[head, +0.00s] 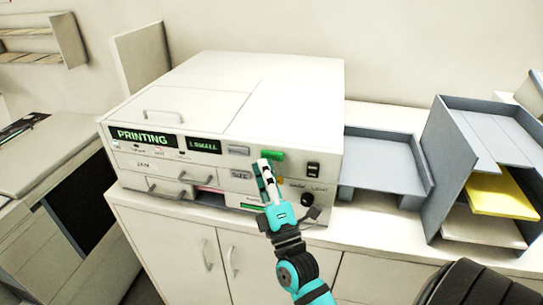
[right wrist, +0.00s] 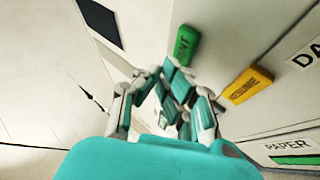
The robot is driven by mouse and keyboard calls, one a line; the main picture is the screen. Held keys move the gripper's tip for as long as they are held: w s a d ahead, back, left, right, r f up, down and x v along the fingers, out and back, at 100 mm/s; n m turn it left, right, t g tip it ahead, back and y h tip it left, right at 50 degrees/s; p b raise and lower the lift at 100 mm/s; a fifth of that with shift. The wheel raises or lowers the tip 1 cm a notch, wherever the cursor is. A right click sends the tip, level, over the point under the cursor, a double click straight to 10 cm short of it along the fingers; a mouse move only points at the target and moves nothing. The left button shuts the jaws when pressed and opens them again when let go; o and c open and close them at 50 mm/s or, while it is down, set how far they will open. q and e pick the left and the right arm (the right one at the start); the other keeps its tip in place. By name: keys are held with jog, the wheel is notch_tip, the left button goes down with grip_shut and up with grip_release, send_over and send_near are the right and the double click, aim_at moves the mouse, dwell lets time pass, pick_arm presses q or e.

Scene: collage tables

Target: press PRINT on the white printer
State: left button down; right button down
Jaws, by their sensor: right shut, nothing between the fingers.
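The white printer (head: 290,85) stands on a white cabinet. Its left display (head: 143,137) reads PRINTING in green; a smaller display (head: 203,145) sits to its right. The green PRINT button (head: 276,155) is on the front panel and shows in the right wrist view (right wrist: 187,42). My right gripper (head: 265,168) is shut and empty, its tips right by the green button's lower left edge; I cannot tell whether they touch it. In the right wrist view the fingers (right wrist: 165,75) lie just below the button. My left gripper is out of view.
A yellow button (right wrist: 248,84) sits beside the green one. A black knob (head: 307,200) and a switch (head: 313,170) are at the panel's right. A grey tray (head: 380,180) and a paper rack (head: 455,150) with yellow sheets stand to the right.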

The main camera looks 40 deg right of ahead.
jog(key=s+a+p, duration=0.1)
jog(key=s+a, duration=0.2)
jog(key=shift+s+a, duration=0.15)
jog(key=shift+a, duration=0.25)
dwell(0.7)
